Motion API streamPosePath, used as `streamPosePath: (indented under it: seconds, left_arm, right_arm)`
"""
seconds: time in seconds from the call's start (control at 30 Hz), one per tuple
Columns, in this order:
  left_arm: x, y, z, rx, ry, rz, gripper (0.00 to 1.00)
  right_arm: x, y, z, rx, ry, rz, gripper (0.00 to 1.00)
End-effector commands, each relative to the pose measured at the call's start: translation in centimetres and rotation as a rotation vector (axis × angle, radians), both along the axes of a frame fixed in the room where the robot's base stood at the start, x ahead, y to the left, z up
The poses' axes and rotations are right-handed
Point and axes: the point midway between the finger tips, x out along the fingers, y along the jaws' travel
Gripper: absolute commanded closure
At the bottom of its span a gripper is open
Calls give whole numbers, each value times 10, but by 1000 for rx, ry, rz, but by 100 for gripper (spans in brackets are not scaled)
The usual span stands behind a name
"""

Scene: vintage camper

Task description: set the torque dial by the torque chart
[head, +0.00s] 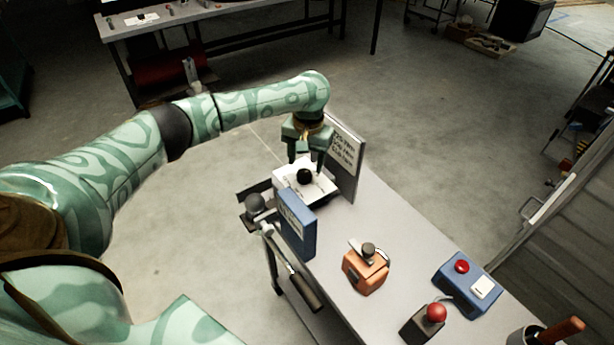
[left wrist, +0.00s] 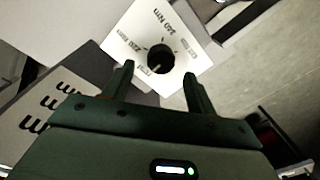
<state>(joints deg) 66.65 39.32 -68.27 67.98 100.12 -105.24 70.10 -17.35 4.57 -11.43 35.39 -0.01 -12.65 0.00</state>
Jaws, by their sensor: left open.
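The torque dial is a black knob (head: 304,177) on a white plate (head: 318,190) at the far end of the bench. My right gripper is out of view.
A blue box (head: 297,224) stands near the dial at the bench edge, beside a vise-like clamp (head: 255,204). Farther along are an orange device (head: 366,270), a red-knobbed joystick (head: 436,313) and a blue box with a red button (head: 468,281). Bare bench (head: 392,225) lies between.

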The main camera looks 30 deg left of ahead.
Motion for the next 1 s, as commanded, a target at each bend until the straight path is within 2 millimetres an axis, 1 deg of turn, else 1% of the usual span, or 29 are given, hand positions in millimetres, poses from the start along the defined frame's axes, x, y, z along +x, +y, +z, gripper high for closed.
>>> streamPosePath:
  seconds: [0.03,0.1,0.2,0.33,0.57,0.6,0.67,0.7,0.73,0.77,0.9,1.0]
  left_arm:
    - [-1,1,-16,1,4,0,43]
    - [0,2,-26,1,3,1,43]
    - [-1,2,-36,1,2,1,43]
    - [-1,3,-40,1,0,1,43]
    - [0,3,-40,1,-1,0,43]
    - [0,3,-40,1,-1,0,46]
    - [-1,3,-40,1,-1,0,63]
    - [0,2,-40,1,-1,0,74]
    - [-1,3,-40,1,-1,0,82]
    - [-1,3,-40,1,-1,0,88]
    - [-1,3,-40,1,-1,-1,88]
    - [-1,2,-38,1,-1,-8,88]
  right_arm:
    - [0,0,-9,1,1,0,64]
    - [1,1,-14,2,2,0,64]
    - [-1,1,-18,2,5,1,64]
    - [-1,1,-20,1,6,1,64]
    - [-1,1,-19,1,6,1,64]
    - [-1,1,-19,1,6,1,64]
    - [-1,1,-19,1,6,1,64]
    - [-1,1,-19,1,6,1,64]
    - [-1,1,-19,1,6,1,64]
    - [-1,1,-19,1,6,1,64]
    - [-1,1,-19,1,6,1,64]
    - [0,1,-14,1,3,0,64]
